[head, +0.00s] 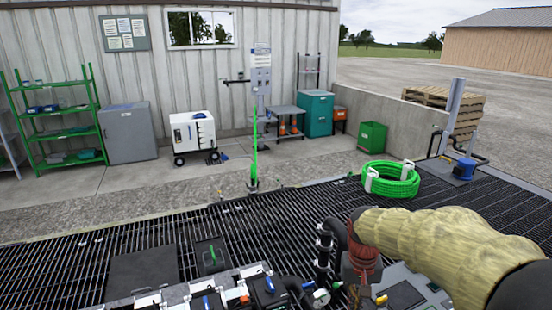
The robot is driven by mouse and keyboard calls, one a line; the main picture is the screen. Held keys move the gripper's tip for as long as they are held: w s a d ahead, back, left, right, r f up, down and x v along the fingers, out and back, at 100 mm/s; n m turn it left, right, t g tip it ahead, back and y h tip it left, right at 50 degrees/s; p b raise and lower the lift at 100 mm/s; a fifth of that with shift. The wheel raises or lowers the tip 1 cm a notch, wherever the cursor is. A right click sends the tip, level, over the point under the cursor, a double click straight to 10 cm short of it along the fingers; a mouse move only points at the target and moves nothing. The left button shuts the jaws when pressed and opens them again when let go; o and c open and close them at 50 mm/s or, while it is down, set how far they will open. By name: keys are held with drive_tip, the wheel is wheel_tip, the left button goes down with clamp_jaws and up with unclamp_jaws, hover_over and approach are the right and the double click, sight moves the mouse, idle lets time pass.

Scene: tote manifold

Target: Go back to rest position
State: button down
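My arm, in a padded yellow sleeve (440,245), reaches in from the lower right. It ends above the equipment at the bottom of the head view. A dark red-brown part (361,250) hangs at the sleeve's end, beside black pipework (323,250). I cannot make out my gripper's fingers there, nor whether they hold anything. Below are a round gauge (321,297) and a row of small fittings with blue and orange parts (245,298), cut off by the lower edge.
Black floor grating (150,240) spreads around, with a dark plate (142,272) at left. A coiled green hose (390,180) lies beyond my arm. Further back stand a green shelf (60,130), a white wheeled unit (193,132), a green bin (372,137) and a concrete wall (400,125).

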drive_tip(key=s+r+t, duration=0.1)
drive_tip(key=s+r, duration=0.2)
drive_tip(key=s, duration=0.4)
drive_tip(key=s+a+r+n+t, duration=0.1)
drive_tip(key=s+r+t, duration=0.1)
drive_tip(key=s+r, duration=0.2)
drive_tip(key=s+r+t, duration=0.2)
drive_tip(key=s+r, duration=0.2)
drive_tip(key=s, duration=0.6)
drive_tip(key=shift+a+n+y, duration=0.3)
drive_tip(key=shift+a, duration=0.05)
